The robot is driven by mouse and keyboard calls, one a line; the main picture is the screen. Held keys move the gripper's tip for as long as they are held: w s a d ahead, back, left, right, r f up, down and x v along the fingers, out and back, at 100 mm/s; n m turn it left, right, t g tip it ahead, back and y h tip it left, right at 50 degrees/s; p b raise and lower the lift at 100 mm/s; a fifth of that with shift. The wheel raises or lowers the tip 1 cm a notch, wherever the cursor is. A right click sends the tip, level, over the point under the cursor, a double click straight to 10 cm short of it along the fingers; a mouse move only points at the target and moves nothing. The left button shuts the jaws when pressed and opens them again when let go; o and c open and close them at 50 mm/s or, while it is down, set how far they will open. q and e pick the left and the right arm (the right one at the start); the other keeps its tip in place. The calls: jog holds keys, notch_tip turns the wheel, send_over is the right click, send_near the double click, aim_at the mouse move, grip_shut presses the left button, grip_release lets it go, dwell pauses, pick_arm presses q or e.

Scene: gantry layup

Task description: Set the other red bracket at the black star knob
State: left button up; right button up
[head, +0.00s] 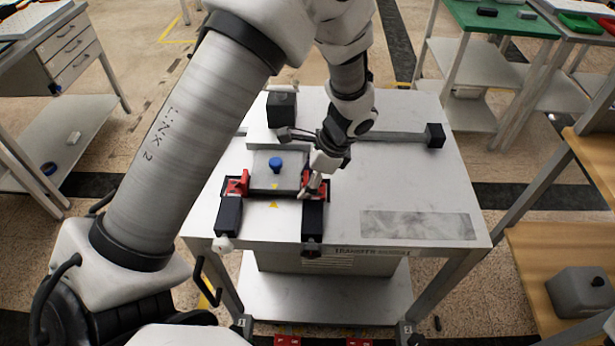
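A grey block with a blue knob (276,164) on top sits in a fixture on the white table. One red bracket (237,185) is at the block's left side, beside a black bar ending in a white knob (222,244). A second red bracket (307,179) is at the right side, partly hidden by my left gripper (308,188). A small black knob (312,245) is at the front end of the right black bar; its star shape is too small to confirm. My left gripper points down at the right bracket; whether its fingers grip it is unclear. My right gripper is out of view.
Black blocks stand behind the fixture (282,109) and at the rail's right end (435,135). The white table's (425,190) right side is clear, with a grey patch near its front edge. My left arm covers the table's left part. A wooden shelf (545,255) stands at right.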

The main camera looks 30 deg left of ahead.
aim_at(328, 190)
pick_arm(q)
jog(key=shift+w+f, duration=0.1)
jog(key=shift+f, duration=0.25)
jog(key=shift+r, duration=0.2)
jog(key=shift+r, duration=0.3)
jog(key=v, duration=1.2)
jog(key=shift+r+p, duration=0.35)
jog(key=shift+p, duration=0.05)
jog(key=shift+w, duration=0.15)
